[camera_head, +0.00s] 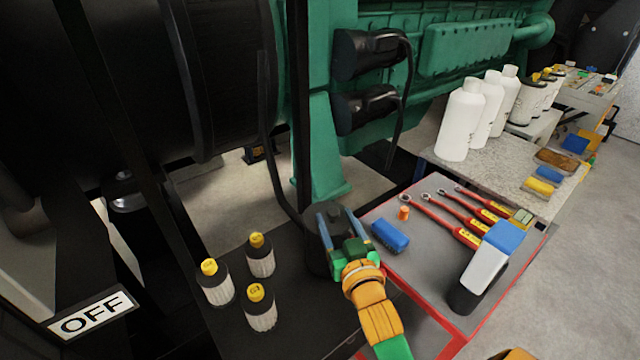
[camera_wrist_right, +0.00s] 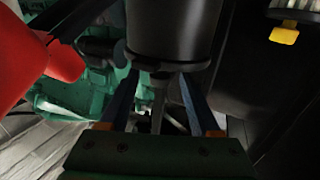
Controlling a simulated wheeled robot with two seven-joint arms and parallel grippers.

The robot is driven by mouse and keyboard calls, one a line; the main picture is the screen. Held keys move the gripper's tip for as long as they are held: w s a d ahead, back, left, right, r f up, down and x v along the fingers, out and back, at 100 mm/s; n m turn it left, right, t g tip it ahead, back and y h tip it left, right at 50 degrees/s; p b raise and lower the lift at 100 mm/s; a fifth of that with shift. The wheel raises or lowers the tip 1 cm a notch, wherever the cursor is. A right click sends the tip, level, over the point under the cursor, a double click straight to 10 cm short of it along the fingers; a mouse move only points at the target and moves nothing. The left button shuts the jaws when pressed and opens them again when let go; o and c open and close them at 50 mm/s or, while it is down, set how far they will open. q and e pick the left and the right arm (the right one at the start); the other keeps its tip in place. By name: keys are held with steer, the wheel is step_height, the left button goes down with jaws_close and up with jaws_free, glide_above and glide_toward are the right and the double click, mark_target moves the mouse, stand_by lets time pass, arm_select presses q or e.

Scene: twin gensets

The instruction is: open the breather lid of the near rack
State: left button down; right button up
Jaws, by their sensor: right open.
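A dark upright cylinder (camera_head: 318,262) stands on the black bench at the centre of the head view, partly hidden behind my right gripper. It looks like the breather can, but its lid cannot be made out clearly. My right gripper (camera_head: 341,222) is open, with its two blue fingers over the top of this cylinder. In the right wrist view a dark cylinder (camera_wrist_right: 168,32) fills the top middle, just beyond the spread fingertips of the right gripper (camera_wrist_right: 155,78). Whether the fingers touch it cannot be told. My left gripper is not in view.
Several yellow-capped bottles (camera_head: 261,262) stand left of the cylinder. A red-edged table (camera_head: 425,255) at right holds red-handled wrenches (camera_head: 470,212), a blue block (camera_head: 390,235) and a blue-capped bottle (camera_head: 485,268). White bottles (camera_head: 461,120) stand behind. The green engine (camera_head: 450,60) rises at the back.

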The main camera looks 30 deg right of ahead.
mark_target(331, 208)
steer(key=x, duration=0.2)
steer(key=r+p+x, duration=0.1)
steer(key=x, duration=0.1)
steer(key=shift+w, duration=0.35)
steer(key=shift+w+d+f, duration=0.2)
steer(key=shift+w, duration=0.25)
steer(key=shift+s+r, duration=0.15)
steer(key=shift+s, duration=0.05)
steer(key=c, duration=0.4)
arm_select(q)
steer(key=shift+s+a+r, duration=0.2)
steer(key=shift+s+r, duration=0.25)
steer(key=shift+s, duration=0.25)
arm_select(e)
steer(key=shift+a, duration=0.1)
jaws_close()
